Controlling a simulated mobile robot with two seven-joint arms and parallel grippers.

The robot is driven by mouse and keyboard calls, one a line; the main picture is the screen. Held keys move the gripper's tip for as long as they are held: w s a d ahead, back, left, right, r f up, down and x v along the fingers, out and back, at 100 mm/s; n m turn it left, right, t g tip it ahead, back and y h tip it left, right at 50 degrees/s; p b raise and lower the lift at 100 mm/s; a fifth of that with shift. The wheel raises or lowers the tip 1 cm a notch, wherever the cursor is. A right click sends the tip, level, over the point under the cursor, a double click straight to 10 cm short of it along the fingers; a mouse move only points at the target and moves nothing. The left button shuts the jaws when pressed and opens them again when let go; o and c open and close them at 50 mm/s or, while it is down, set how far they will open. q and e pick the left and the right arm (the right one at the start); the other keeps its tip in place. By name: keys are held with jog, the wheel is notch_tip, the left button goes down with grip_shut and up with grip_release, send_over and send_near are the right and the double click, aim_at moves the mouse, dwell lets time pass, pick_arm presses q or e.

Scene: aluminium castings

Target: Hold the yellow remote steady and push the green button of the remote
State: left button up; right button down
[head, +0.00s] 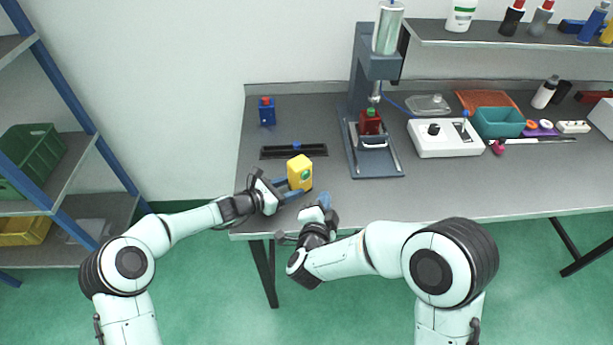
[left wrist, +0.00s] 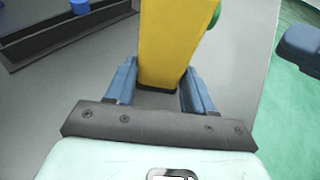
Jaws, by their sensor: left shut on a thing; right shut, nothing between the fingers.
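The yellow remote (head: 297,168) stands upright on the bench near its front left edge. Its green button (head: 305,175) shows on the side facing right. The remote fills the upper middle of the left wrist view (left wrist: 172,45), and part of the green button (left wrist: 216,14) shows at its right edge. My left gripper (head: 290,188) is shut on the lower part of the remote, with a blue finger on each side. My right gripper (head: 324,203) is shut and empty, right of and nearer the front edge than the remote, apart from it.
A dark tray (head: 293,152) lies behind the remote, with a blue and red item (head: 267,112) farther back. A press (head: 376,160) stands to the right. A white control box (head: 445,138) and a teal bin (head: 498,122) lie farther right. The bench front right is clear.

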pick_arm(q)
jog(key=o, duration=0.9)
